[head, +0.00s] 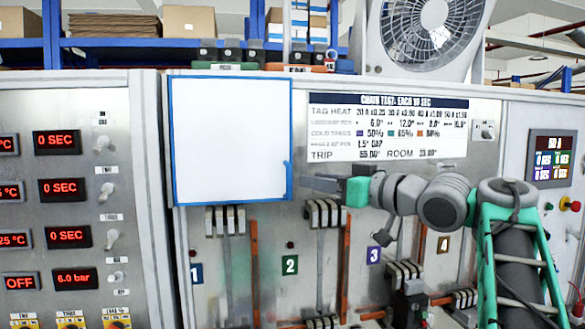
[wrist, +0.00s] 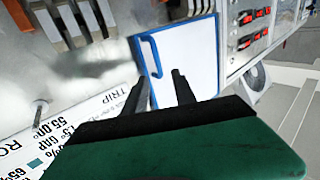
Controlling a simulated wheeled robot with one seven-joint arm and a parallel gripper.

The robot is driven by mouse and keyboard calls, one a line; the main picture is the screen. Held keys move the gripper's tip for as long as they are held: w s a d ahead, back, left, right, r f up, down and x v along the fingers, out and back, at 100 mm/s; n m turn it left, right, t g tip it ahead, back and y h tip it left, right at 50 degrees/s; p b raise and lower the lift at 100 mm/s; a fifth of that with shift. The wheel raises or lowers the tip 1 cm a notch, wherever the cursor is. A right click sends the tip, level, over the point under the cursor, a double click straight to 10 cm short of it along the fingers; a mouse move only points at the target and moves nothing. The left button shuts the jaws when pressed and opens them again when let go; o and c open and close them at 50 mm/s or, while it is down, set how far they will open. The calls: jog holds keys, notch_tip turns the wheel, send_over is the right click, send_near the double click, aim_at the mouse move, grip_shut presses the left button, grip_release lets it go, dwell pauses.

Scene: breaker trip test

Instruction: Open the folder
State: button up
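The folder (head: 231,140) is a flat white panel with a blue border, mounted upright on the grey test panel, and looks closed. A blue handle (head: 288,178) sits at its lower right edge. In the wrist view the folder (wrist: 190,55) lies ahead, with its blue handle (wrist: 151,56) at the upper left of it. My gripper (head: 310,183) is just right of the handle in the head view. In the wrist view its two dark fingers (wrist: 162,80) are apart with nothing between them. The handle appears beyond the fingertips; I cannot tell the exact gap.
A printed chart (head: 388,129) is on the panel right of the folder. Breaker blocks (head: 325,213) and numbered tags, such as a green 2 (head: 290,265), are below. A cabinet with red displays (head: 60,189) stands left. A fan (head: 428,30) is above.

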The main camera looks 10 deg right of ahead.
aim_at(290, 176)
jog(key=p+x, duration=0.2)
jog(key=x, duration=0.4)
jog(key=shift+w+f, duration=0.1)
jog(key=shift+w, duration=0.2)
jog(key=shift+c, duration=0.2)
grip_shut()
jog(key=shift+a, duration=0.1)
dwell(0.6)
